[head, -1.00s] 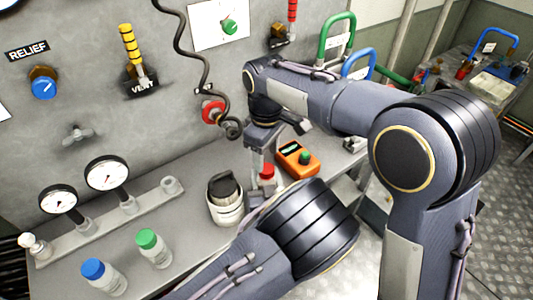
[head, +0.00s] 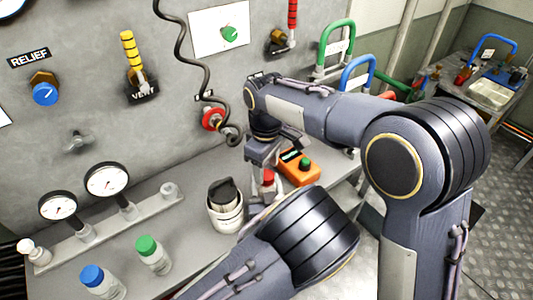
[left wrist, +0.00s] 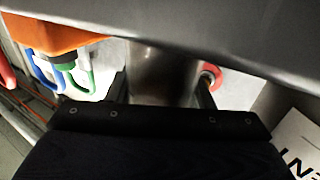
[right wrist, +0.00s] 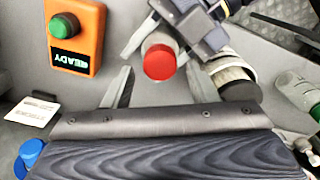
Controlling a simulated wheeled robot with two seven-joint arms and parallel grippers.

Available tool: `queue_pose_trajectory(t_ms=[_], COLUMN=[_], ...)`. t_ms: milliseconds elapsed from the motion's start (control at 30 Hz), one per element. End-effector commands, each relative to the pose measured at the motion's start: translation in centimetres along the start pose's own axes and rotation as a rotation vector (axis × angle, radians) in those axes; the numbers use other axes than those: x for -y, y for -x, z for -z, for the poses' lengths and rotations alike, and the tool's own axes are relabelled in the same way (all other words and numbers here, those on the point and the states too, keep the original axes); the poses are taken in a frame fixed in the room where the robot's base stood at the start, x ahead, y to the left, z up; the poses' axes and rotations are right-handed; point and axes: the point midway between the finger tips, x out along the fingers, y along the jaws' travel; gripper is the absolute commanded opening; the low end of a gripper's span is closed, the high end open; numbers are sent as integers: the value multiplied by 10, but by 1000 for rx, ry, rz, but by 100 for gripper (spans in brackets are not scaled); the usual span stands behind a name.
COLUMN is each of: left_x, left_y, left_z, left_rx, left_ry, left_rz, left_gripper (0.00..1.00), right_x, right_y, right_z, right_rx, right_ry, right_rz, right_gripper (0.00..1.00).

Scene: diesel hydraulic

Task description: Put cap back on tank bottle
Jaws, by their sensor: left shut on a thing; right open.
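A red cap (head: 268,177) shows below my right gripper (head: 263,158) in the head view. In the right wrist view, the red cap (right wrist: 160,63) faces the camera on a grey cylindrical body, between the open fingers of my right gripper (right wrist: 157,75). I cannot tell whether the fingers touch it, or how the cap sits on the body. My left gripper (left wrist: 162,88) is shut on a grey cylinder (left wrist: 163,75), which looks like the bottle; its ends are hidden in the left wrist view. In the head view my left gripper is hidden behind its own arm.
An orange box with a green button (head: 300,168) stands just right of the cap. A white pot (head: 226,208) stands close on the left. Green-capped (head: 152,255) and blue-capped (head: 102,281) bottles stand at front left. A coiled cable (head: 205,70) hangs behind.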

Motion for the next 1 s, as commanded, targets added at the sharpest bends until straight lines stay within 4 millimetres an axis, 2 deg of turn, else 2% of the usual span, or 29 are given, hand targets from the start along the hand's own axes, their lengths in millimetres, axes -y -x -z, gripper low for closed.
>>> queue_pose_trajectory(t_ms=[100,200,533,867,900,1000], left_x=[0,0,0,0,0,0], left_y=[0,0,0,0,0,0], left_z=[0,0,0,0,0,0], left_rx=[0,1,1,1,1,1], left_ry=[0,0,0,0,0,0], left_rz=[0,0,0,0,0,0], left_gripper=[0,0,0,0,0,0], right_x=[0,0,0,0,0,0], right_y=[-15,-21,-24,-24,-24,-24], right_z=[0,0,0,0,0,0], right_rx=[3,2,0,0,0,0], right_ry=[0,0,0,1,1,1], right_rz=[1,0,0,0,0,0], right_gripper=[52,52,52,10,36,49])
